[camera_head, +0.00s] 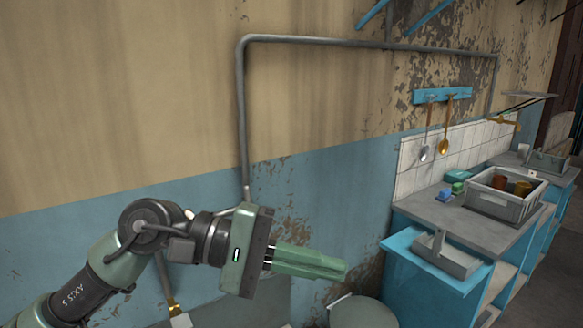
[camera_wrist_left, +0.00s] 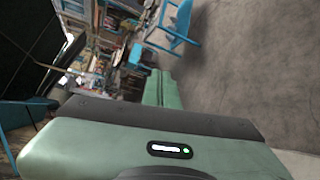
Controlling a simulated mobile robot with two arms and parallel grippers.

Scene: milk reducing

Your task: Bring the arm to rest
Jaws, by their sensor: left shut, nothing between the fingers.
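My left gripper (camera_head: 342,270) is raised in front of the wall in the head view, its arm coming in from the lower left. Its green fingers are together and point to the right, with nothing between them. In the left wrist view the closed fingers (camera_wrist_left: 160,75) show beyond the green gripper body. The gripper touches nothing that I can see. My right gripper is in neither view.
A blue counter (camera_head: 450,215) on the right bears a grey crate (camera_head: 500,205) with brown cups in it. A grey tray (camera_head: 460,262) sits on a lower blue shelf. A round grey lid (camera_head: 362,312) is below the gripper. Grey pipes run along the wall (camera_head: 130,110).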

